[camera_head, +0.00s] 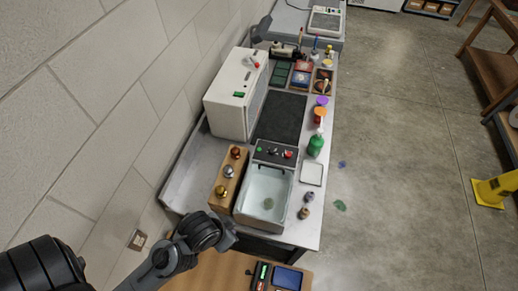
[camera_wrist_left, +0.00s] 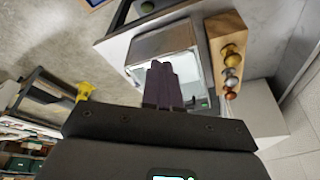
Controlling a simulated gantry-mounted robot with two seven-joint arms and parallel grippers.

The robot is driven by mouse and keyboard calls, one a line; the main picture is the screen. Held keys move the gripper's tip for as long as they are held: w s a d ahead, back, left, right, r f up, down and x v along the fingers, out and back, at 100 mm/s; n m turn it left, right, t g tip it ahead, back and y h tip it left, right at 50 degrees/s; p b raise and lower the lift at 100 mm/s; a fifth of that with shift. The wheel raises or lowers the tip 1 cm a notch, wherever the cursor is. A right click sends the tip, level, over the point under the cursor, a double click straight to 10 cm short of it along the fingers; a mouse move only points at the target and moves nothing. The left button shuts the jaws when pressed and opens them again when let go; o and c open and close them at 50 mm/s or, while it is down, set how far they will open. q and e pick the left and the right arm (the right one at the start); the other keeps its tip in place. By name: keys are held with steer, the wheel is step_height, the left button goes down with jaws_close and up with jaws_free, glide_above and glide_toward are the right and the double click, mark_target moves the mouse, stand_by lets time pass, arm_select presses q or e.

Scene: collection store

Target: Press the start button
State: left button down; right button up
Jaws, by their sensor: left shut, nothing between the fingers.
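A dark control panel (camera_head: 275,152) sits at the back edge of a clear-walled basin (camera_head: 264,192). It carries a small green button (camera_head: 259,149) at its left, a dark knob in the middle and a red button (camera_head: 288,154) at its right. No label is legible. My left gripper (camera_head: 229,238) is in front of the basin's near left corner, apart from the panel. In the left wrist view the dark fingers (camera_wrist_left: 163,84) are together and empty, seen against the basin (camera_wrist_left: 160,46) and hiding part of the panel. My right gripper is not in view.
A wooden block with several metal knobs (camera_head: 229,178) stands left of the basin. A white cabinet (camera_head: 233,96) with a green spot and a red knob stands behind. A green bottle (camera_head: 315,146) and small jars stand right. Floor to the right is mostly open.

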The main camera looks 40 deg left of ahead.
arm_select(q)
steer(key=shift+a, duration=0.15)
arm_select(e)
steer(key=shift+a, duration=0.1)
arm_select(q)
steer(key=shift+w, duration=0.1)
